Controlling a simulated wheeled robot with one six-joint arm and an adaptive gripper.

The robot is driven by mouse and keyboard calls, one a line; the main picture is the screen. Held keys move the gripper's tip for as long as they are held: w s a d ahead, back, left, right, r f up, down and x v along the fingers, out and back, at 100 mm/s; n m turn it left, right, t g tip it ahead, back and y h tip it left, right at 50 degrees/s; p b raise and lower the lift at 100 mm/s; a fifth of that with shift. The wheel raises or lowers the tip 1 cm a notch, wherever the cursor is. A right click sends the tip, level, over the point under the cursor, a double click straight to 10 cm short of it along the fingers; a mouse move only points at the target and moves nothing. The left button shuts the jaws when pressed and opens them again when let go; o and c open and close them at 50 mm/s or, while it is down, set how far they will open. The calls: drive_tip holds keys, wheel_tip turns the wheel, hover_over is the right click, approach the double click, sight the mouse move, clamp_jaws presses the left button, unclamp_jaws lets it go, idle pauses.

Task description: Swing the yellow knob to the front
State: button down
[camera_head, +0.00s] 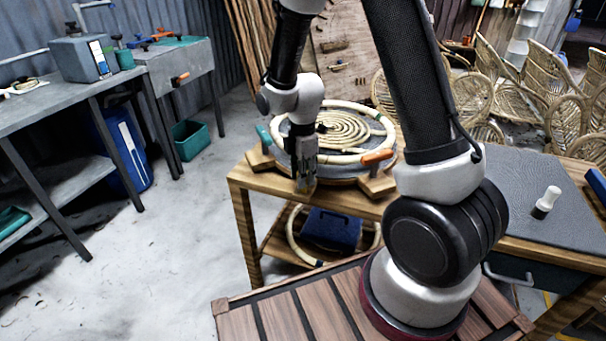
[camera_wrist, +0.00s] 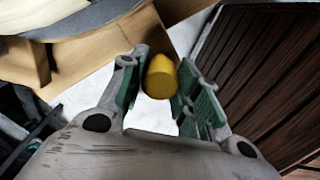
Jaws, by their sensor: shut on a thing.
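The yellow knob (camera_wrist: 161,77) shows as a rounded cylinder between the green-padded fingers of my gripper (camera_wrist: 159,82) in the wrist view. The fingers are shut on it, one on each side. In the head view my gripper (camera_head: 304,178) points down at the front of the round bending fixture (camera_head: 346,166), near the table's front edge. There the fingers mostly hide the knob. The fixture carries a pale rattan ring and coil. An orange knob (camera_head: 377,156) sits at its right front, and a teal knob (camera_head: 264,134) at its left.
The wooden table (camera_head: 240,177) holds the fixture; a blue bin (camera_head: 331,229) stands on its lower shelf. A grey mat (camera_head: 538,206) with a white-handled tool (camera_head: 546,201) lies to the right. Rattan chairs (camera_head: 498,80) crowd the back right.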

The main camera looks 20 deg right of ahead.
drive_tip(key=c, duration=1)
unclamp_jaws()
wheel_tip(320, 180, up, 12)
